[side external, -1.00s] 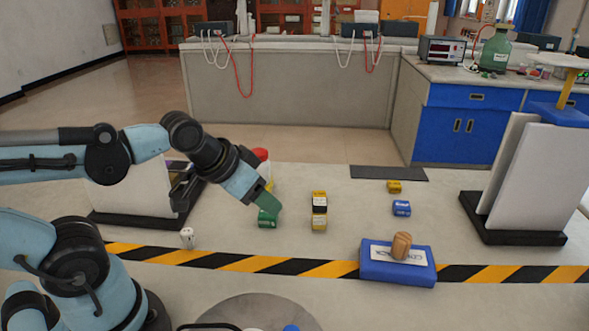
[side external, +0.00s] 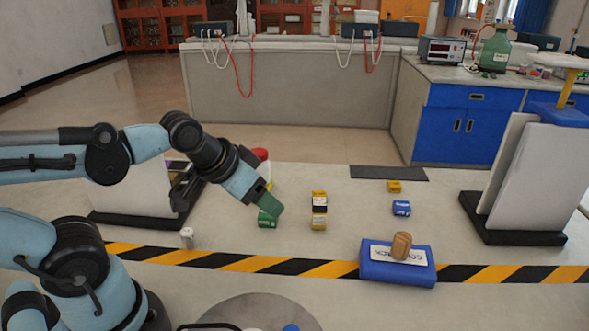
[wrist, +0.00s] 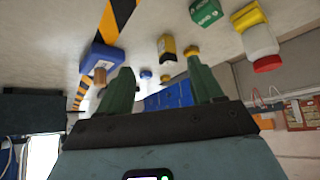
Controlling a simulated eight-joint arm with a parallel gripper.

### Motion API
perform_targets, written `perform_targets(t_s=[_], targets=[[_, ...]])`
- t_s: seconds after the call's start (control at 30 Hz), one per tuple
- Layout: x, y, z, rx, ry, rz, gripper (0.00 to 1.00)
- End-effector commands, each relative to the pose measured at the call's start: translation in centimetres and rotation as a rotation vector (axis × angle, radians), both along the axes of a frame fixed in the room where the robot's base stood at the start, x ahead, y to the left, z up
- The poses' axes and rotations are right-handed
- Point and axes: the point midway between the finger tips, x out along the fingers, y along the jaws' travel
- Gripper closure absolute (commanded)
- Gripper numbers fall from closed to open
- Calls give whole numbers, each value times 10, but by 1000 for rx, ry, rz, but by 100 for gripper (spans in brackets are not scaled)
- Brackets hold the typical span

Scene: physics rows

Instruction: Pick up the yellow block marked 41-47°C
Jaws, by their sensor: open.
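Yellow blocks stand on the table in the side view. One (side external: 319,223) is nearest, in front of a black-and-white piece, with yellow (side external: 319,195) showing behind or above it. A smaller yellow block (side external: 394,187) lies farther back right. Their markings are too small to read, so I cannot tell which says 41-47°C. My gripper (side external: 267,203) has green fingers and is left of the yellow blocks, above or beside a green block (side external: 267,220). In the wrist view my gripper (wrist: 162,80) is open and empty; yellow blocks (wrist: 167,46) (wrist: 192,51) appear beyond the fingertips.
A blue box (side external: 397,273) with a wooden knob sits front right on a striped tape line. A red-capped yellow bottle (wrist: 260,45) is near the green block. White panels stand on both sides.

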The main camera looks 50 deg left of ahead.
Motion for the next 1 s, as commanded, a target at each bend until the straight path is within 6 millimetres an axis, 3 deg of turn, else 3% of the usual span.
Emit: perform_targets(t_s=[0.23,0.37,0.77,1.0], targets=[[1,0,-1,-17,4,17,34],[8,1,-4,-126,27,121,34],[51,10,-26,-820,201,759,34],[76,25,-39,-1242,343,1111,34]])
